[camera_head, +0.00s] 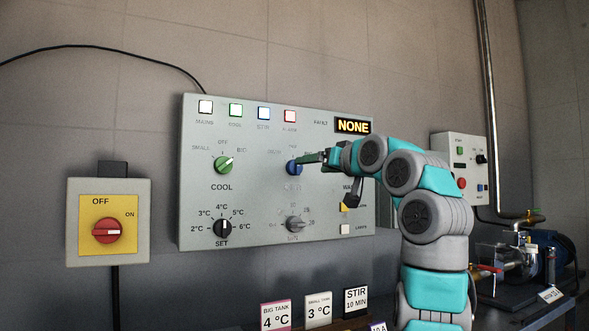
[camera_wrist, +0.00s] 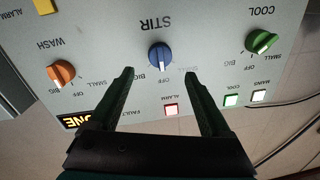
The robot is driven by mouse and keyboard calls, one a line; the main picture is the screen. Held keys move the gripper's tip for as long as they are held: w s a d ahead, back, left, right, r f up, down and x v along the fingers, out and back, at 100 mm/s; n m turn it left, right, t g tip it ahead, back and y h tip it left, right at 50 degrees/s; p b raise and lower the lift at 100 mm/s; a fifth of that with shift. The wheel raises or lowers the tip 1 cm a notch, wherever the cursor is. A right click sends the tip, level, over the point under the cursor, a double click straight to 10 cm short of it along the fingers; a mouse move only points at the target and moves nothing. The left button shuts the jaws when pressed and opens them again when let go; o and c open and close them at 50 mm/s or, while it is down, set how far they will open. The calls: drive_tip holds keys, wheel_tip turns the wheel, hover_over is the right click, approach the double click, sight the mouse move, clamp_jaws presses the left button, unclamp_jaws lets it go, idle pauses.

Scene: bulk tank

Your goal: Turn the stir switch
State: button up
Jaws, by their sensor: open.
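The stir switch is a blue knob (camera_wrist: 160,57) on the grey control panel (camera_head: 255,210), with the word STIR beside it in the upside-down wrist view. In the head view the blue knob (camera_head: 294,168) is partly covered by my gripper (camera_head: 305,158). My gripper (camera_wrist: 160,72) is open, with one dark finger on each side of the knob in the wrist view. Nothing is between the fingers except the knob ahead of them. I cannot tell whether the fingers touch it.
A green COOL knob (camera_wrist: 262,41) and an orange WASH knob (camera_wrist: 61,74) flank the blue one. Below are a black SET knob (camera_head: 222,229) and a grey knob (camera_head: 295,224). A red main switch (camera_head: 108,231) is at left. Signs (camera_head: 317,309) stand below the panel.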

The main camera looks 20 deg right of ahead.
sight(299, 167)
drive_tip(key=w, duration=0.2)
drive_tip(key=w+p, duration=0.1)
drive_tip(key=w, duration=0.1)
drive_tip(key=w+p, duration=0.1)
drive_tip(key=w, duration=0.2)
drive_tip(key=shift+w+a, duration=0.1)
drive_tip(key=shift+a, duration=0.25)
drive_tip(key=shift+c, duration=0.3)
clamp_jaws()
